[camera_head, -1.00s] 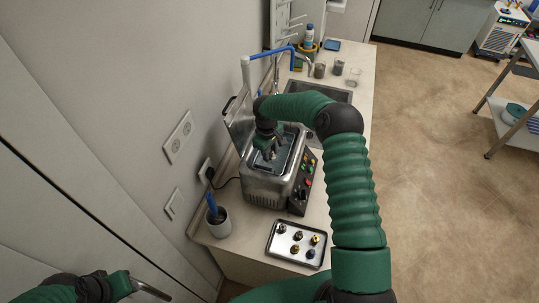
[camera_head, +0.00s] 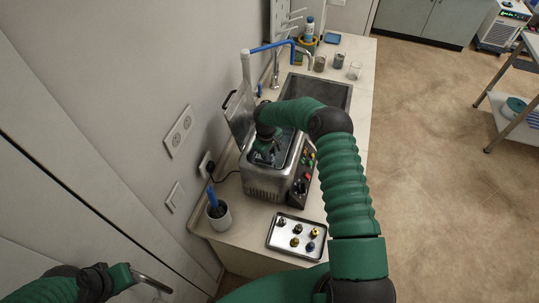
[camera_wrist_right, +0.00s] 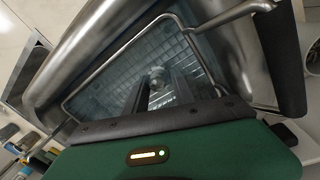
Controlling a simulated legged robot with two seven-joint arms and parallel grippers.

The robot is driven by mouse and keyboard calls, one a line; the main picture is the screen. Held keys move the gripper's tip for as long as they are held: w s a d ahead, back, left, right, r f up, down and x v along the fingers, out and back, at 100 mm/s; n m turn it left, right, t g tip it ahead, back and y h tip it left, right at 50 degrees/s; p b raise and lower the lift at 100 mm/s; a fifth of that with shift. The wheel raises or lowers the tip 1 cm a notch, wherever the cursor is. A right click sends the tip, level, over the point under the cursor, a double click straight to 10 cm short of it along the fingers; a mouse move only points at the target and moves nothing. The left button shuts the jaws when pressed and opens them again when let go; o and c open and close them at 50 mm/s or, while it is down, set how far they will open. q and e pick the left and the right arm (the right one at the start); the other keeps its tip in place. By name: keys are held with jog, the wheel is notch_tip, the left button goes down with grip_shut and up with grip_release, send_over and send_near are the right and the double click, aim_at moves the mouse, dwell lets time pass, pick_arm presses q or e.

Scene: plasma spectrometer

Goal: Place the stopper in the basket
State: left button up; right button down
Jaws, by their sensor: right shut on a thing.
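The metal wire basket (camera_wrist_right: 205,75) sits inside the open steel bath (camera_head: 268,185). Its rim and mesh show in the right wrist view. My right gripper (camera_head: 266,155) points down into the bath opening, over the basket. In the right wrist view its dark fingers (camera_wrist_right: 157,88) are shut on a small greyish stopper (camera_wrist_right: 157,76), with the mesh behind it. I cannot tell whether the stopper touches the mesh. My left gripper (camera_head: 122,276) is at the lower left, away from the bath; its finger opening cannot be made out.
A metal tray (camera_head: 272,242) with several small fittings lies in front of the bath. The raised lid (camera_head: 238,112) is behind, near the wall. The sink (camera_head: 325,92) and glassware are farther back.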

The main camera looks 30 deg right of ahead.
jog(key=c, duration=1)
grip_release()
jog(key=shift+w, duration=0.1)
jog(key=shift+c, duration=0.2)
